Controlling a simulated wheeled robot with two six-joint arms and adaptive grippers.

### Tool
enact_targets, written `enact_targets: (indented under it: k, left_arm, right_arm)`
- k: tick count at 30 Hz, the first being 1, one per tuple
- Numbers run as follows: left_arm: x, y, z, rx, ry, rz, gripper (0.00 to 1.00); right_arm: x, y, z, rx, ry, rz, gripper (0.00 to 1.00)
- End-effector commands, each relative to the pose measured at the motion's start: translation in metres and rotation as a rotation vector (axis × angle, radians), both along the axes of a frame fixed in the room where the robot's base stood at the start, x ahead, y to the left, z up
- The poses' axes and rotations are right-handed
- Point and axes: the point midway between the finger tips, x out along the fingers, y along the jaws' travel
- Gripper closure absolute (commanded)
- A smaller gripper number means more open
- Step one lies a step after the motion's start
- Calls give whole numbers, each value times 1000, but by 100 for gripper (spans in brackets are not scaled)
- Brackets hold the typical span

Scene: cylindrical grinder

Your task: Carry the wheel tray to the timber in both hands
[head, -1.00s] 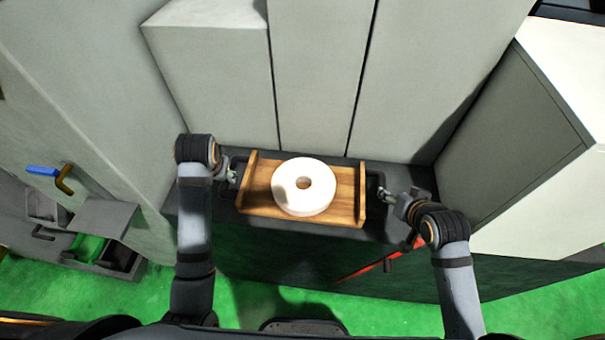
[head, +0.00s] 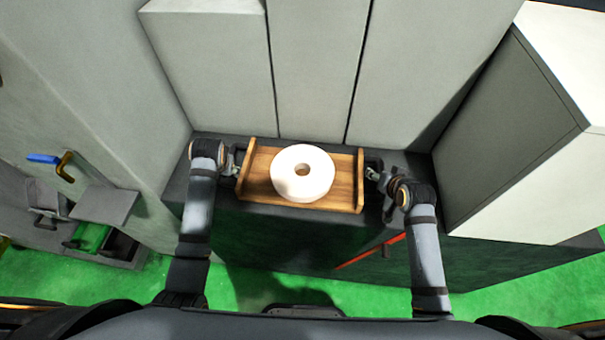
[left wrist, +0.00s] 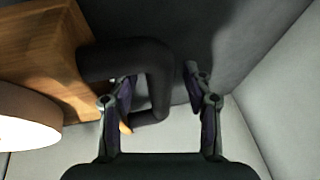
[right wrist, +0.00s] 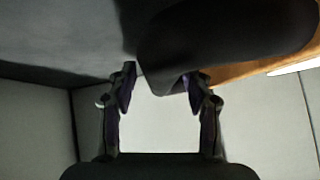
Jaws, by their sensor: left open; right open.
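The wheel tray (head: 262,190) is a wooden tray with raised end boards and a dark handle at each end. It rests on a dark ledge, and a white grinding wheel (head: 318,185) lies flat on it. My left gripper (head: 232,170) is at the left handle; in the left wrist view the handle (left wrist: 160,80) reaches between the open fingers (left wrist: 155,100). My right gripper (head: 374,174) is at the right handle; in the right wrist view the dark handle (right wrist: 215,35) lies just beyond and partly between the open fingers (right wrist: 160,90). I cannot tell whether either touches.
Grey machine panels (head: 310,70) rise close behind the tray. A grey and white box-shaped housing (head: 520,130) stands right of the ledge (head: 180,190). A blue-handled lever (head: 45,159) juts from the left wall. Green floor (head: 300,290) lies in front.

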Motion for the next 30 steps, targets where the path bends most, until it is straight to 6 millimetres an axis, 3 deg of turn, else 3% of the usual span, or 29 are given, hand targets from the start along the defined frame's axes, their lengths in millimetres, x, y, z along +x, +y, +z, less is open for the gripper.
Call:
enact_targets:
  k: [10, 21, 30]
  left_arm:
    - [2, 1, -4, 0, 0, 0, 50]
    - [1, 1, -4, 0, 0, 0, 98]
    - [1, 1, -4, 0, 0, 0, 100]
  right_arm:
    - [3, 1, -2, 0, -1, 0, 50]
    - [3, 0, -2, 0, -1, 0, 98]
    - [3, 0, -2, 0, -1, 0, 100]
